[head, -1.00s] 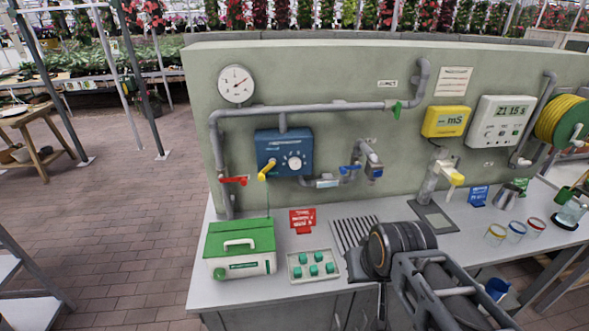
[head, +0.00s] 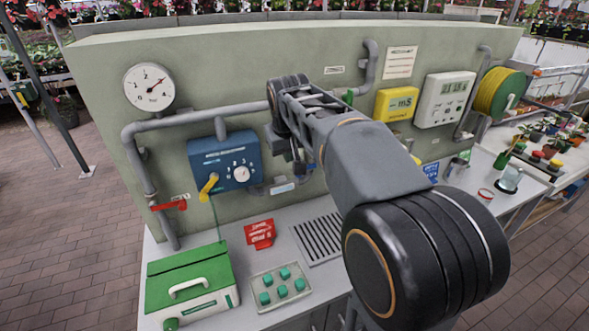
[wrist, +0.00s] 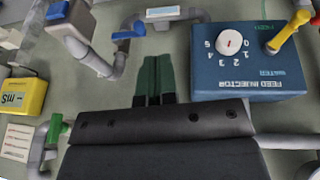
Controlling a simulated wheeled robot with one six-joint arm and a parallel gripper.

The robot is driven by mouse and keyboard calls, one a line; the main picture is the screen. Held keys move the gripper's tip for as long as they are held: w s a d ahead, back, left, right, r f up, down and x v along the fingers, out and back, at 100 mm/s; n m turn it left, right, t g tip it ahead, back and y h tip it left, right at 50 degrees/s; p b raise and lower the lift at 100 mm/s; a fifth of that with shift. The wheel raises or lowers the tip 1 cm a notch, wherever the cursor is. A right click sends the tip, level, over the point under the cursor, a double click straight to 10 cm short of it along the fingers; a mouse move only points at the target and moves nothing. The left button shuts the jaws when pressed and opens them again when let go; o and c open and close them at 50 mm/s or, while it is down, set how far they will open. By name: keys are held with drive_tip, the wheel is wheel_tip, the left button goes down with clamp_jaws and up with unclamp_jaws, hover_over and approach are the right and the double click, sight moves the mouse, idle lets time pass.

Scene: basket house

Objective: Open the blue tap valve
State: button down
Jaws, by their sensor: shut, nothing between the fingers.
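The blue tap valve is a small blue lever (wrist: 128,31) on a grey pipe elbow, at the upper left of the wrist view, which appears upside down. A second blue part (wrist: 58,11) sits further left on the same pipework. My gripper (wrist: 156,62) has dark green fingers side by side, shut and empty. In the picture its tips lie just below and right of the blue lever; I cannot tell the depth gap, and no contact is visible. In the head view my arm hides most of the tap area on the green wall.
The blue feed injector box (head: 224,162) with a white dial and yellow lever (head: 208,187) is beside the tap. A red lever (head: 170,205) is at left. A green-lidded case (head: 188,272), red sign (head: 260,233) and button panel (head: 280,288) stand on the counter.

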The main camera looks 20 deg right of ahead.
drive_tip(key=w+d, duration=0.3)
drive_tip(key=w, duration=0.3)
drive_tip(key=s+d+p+x, duration=0.1)
drive_tip(key=p+x, duration=0.1)
drive_tip(key=x, duration=1.1)
drive_tip(key=shift+d+f+h, duration=0.2)
drive_tip(key=shift+d+h, duration=0.1)
drive_tip(key=shift+d, duration=0.05)
